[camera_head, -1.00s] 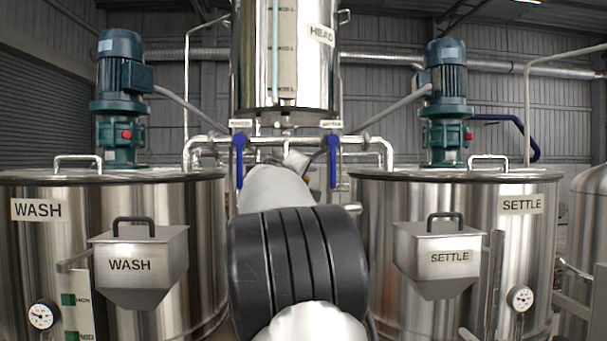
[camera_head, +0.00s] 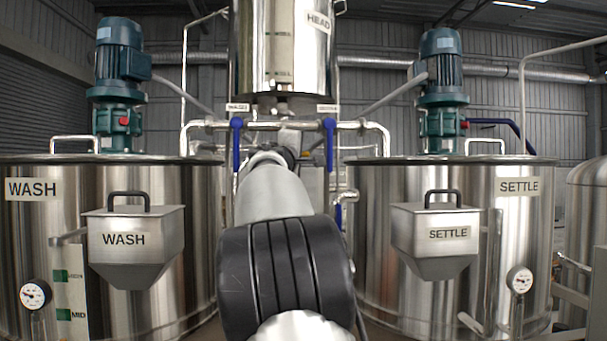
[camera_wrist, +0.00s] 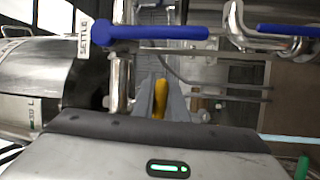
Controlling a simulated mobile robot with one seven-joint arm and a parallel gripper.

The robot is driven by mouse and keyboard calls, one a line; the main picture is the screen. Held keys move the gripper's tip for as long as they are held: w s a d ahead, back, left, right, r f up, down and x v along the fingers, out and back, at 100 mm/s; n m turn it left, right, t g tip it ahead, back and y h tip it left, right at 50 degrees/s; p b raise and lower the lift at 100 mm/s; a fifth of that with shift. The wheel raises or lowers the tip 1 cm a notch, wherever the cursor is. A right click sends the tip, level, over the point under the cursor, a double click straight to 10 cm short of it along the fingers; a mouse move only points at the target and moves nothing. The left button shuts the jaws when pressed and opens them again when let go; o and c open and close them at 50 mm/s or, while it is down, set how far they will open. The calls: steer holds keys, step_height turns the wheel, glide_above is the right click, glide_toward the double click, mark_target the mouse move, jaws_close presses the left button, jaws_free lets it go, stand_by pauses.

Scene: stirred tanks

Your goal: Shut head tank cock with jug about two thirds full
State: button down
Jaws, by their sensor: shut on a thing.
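My gripper (camera_wrist: 160,103) shows in the wrist view with its grey fingers shut on a narrow yellow piece (camera_wrist: 160,92). I cannot tell for sure whether this is the cock's lever. In the head view my own arm covers the fingers. The steel head tank (camera_head: 284,60) stands high in the middle, above my gripper. Its side with a scale strip fills the left of the wrist view (camera_wrist: 40,75). The blue SETTLE handle (camera_head: 330,145) hangs down right of my arm and crosses the wrist view (camera_wrist: 150,32). The blue WASH handle (camera_head: 236,145) also hangs down. I see no jug.
The WASH tank (camera_head: 195,240) stands left and the SETTLE tank (camera_head: 370,240) right, each with a hopper and motor. A pipe (camera_head: 285,125) runs across under the head tank. Another blue handle (camera_head: 338,215) sits lower, close right of my arm.

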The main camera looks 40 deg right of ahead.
steer(key=shift+r+n, duration=0.25)
steer(key=shift+n, duration=0.35)
steer(key=c, duration=1.8)
jaws_free()
steer(key=shift+o, duration=0.2)
steer(key=b+v, duration=0.6)
steer(key=v, duration=1.1)
steer(key=shift+a+f, duration=0.15)
steer(key=shift+f, duration=0.15)
steer(key=shift+s, duration=0.15)
